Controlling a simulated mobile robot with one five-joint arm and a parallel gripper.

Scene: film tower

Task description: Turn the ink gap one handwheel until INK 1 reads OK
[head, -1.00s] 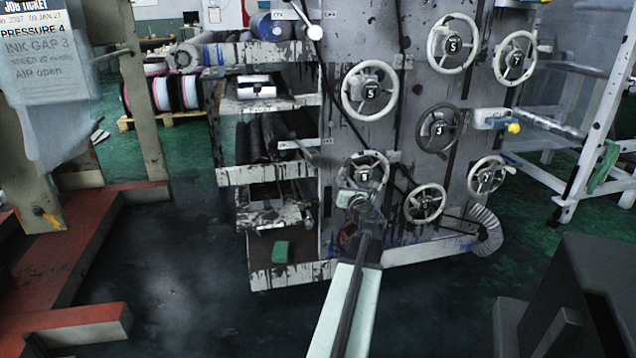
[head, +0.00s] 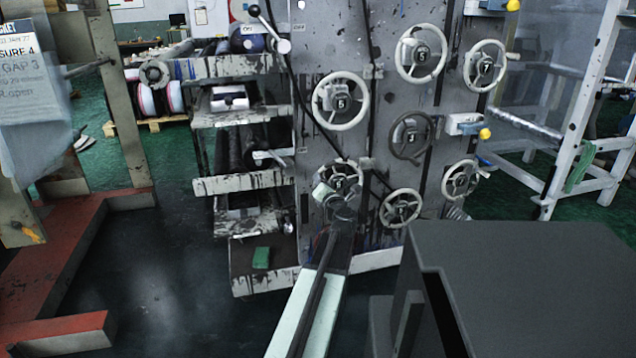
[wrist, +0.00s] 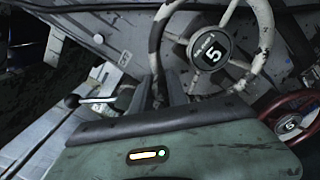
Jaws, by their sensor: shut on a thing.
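A pale, worn handwheel (head: 357,168) sits low on the left of the grey tower panel. It also shows large in the wrist view (wrist: 264,40), with a black hub disc reading 5; the small print above is too small to read. My gripper (head: 335,190) is at this wheel's left side. In the wrist view my gripper (wrist: 168,92) is shut on the left part of the rim. The fingertips are partly hidden behind the green-grey gripper body. No readout saying INK 1 can be made out, and I cannot tell from the labels which wheel is ink gap one.
Several other handwheels surround it, including a dark one (head: 412,136) to the upper right and a pale one (head: 401,208) to the lower right. Ink-stained shelves (head: 236,186) stand left. A green block (head: 261,257) lies on the bottom shelf. Dark floor is open further left.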

